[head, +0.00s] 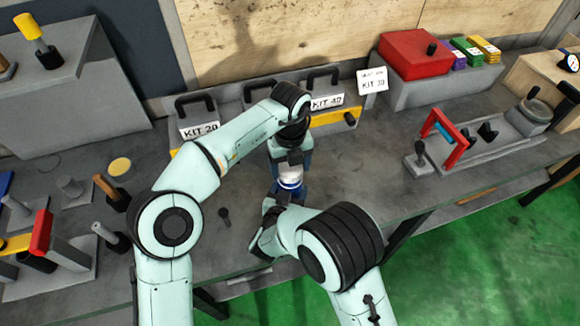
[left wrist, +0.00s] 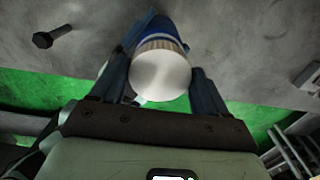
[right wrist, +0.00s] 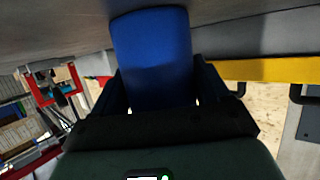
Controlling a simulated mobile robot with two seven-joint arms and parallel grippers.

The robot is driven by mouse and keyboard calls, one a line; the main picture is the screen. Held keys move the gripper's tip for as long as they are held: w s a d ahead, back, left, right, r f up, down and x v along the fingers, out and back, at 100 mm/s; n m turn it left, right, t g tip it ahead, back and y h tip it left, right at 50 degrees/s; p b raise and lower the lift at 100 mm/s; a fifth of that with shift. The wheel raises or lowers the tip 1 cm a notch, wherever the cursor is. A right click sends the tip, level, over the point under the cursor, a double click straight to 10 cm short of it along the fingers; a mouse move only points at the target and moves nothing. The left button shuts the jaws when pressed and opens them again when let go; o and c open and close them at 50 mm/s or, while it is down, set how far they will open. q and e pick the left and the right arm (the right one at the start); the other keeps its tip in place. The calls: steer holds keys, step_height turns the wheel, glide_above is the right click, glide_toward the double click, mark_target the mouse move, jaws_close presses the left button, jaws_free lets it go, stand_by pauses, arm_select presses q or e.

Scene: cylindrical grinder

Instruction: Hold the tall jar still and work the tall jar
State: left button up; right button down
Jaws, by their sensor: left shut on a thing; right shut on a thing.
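The tall jar (head: 290,181) has a blue body and a white lid and stands upright on the bench between my two arms. In the left wrist view its white lid (left wrist: 161,74) faces the camera, between the blue fingers of my left gripper (left wrist: 163,88), which is shut on the lid end from above. In the right wrist view the blue jar body (right wrist: 152,58) fills the space between the fingers of my right gripper (right wrist: 160,95), which is shut on it from the side. In the head view the right gripper is mostly hidden behind my arm.
A dark bolt (head: 224,215) lies on the bench left of the jar. Grey kit boxes, one with a KIT 20 label (head: 200,130), stand behind. A red-framed fixture (head: 452,140) is at right, and pegs and a red-handled tool (head: 41,232) are at left.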

mark_target(290, 169)
arm_select(q)
steer(key=shift+r, duration=0.25)
steer(key=shift+r, duration=2)
arm_select(e)
jaws_free()
arm_select(q)
steer(key=shift+s+f+b, duration=0.15)
steer(key=shift+f+b, duration=0.25)
steer(key=shift+f, duration=0.2)
arm_select(e)
steer(key=v, duration=1.2)
